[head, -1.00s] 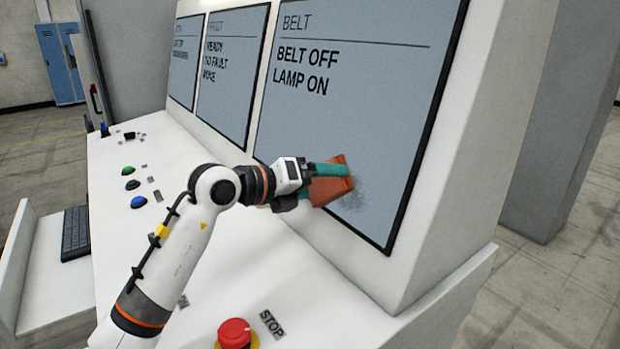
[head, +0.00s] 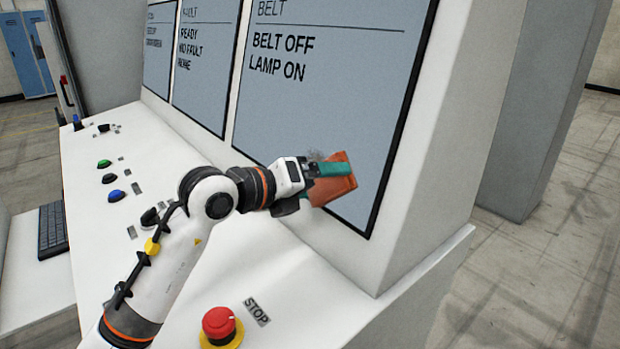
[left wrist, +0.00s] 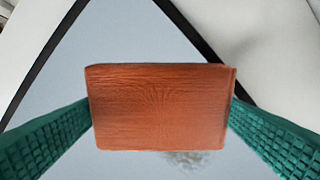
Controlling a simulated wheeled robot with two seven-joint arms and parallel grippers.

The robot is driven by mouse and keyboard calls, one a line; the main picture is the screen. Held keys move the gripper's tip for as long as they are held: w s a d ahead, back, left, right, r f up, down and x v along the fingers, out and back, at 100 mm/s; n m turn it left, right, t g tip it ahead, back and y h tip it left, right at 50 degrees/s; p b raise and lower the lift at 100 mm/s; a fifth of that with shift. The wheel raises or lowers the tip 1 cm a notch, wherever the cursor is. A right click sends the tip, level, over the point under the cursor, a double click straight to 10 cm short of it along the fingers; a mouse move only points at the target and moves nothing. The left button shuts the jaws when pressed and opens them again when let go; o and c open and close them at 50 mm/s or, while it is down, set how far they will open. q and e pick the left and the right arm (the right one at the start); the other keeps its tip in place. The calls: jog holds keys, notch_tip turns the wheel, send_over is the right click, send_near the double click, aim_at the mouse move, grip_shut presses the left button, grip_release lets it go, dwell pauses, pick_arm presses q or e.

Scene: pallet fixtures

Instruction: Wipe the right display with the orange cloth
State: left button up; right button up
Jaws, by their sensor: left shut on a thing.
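The right display (head: 325,75) is a tilted grey screen reading BELT OFF, LAMP ON. The orange cloth (head: 338,192) is at its lower right part, held in my left gripper (head: 330,170), which is shut on it with green fingers. In the left wrist view the cloth (left wrist: 160,108) sits between both fingers in front of the screen (left wrist: 130,35). A dark smudge (head: 318,156) shows on the screen just above and left of the cloth; part of it may be hidden. I cannot tell whether the cloth touches the glass. My right gripper is not in view.
A red stop button (head: 218,323) stands on the white console (head: 290,270) near the front. Green, blue and black buttons and a keyboard (head: 52,230) lie to the left. Two more displays (head: 205,70) stand left of the right one.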

aim_at(337, 193)
pick_arm(q)
jog(key=shift+s+d, duration=0.35)
jog(key=shift+s, duration=0.5)
jog(key=shift+s+d, duration=0.35)
jog(key=shift+s, duration=0.45)
jog(key=shift+s+d+f+b, duration=0.1)
jog(key=shift+f+b, duration=0.05)
jog(key=shift+b, duration=0.2)
jog(key=shift+w+a, duration=0.25)
jog(key=shift+w, duration=0.5)
jog(key=shift+w+a, duration=0.2)
jog(key=shift+w, duration=0.5)
jog(key=w+a, duration=0.5)
jog(key=w, duration=0.2)
jog(key=shift+v, duration=2.95)
jog(key=shift+a, duration=0.1)
jog(key=v, duration=0.2)
jog(key=shift+s+a+r, duration=0.15)
jog(key=shift+a+r, duration=0.1)
jog(key=shift+a, duration=0.05)
